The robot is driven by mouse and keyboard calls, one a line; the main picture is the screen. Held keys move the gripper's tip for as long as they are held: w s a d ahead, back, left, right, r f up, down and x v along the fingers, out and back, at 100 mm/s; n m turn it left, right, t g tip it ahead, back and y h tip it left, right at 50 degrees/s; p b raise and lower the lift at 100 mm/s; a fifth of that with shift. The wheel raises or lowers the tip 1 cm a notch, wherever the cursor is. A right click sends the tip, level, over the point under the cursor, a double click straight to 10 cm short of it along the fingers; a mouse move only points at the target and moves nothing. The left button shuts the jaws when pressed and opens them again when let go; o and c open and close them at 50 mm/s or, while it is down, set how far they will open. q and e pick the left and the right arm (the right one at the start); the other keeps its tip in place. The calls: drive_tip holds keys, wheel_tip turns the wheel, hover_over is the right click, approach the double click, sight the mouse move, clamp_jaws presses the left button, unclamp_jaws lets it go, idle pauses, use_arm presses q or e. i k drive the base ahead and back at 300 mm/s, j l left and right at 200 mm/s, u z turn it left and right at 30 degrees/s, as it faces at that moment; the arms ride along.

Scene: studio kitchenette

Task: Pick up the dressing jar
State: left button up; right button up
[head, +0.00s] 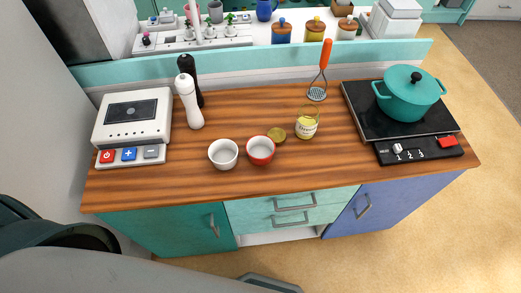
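A glass jar (306,125) with pale yellow contents and a light label stands upright on the wooden counter, right of the middle. It appears to be the dressing jar, though the label is too small to read surely. Its top looks open. A round golden lid-like disc (277,134) lies on the counter just left of it. Neither of my grippers can be made out in the head view; only grey and dark parts of my own body show along the lower left and bottom edge.
A red bowl (261,150) and a white bowl (223,154) stand left of the jar. A masher (319,72) stands behind it. A teal pot (408,95) sits on the hob (361,111) at right. White and black mills (188,100) and a scale-like device (133,117) are left. Counter in front is clear.

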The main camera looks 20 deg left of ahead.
sight(308, 116)
drive_tip(key=k+l+z, duration=0.1)
drive_tip(key=l, duration=0.4)
drive_tip(key=k+l+z, duration=0.1)
drive_tip(key=l, duration=0.35)
drive_tip(key=l+z, duration=0.1)
drive_tip(key=l, duration=0.4)
drive_tip(key=k, duration=0.05)
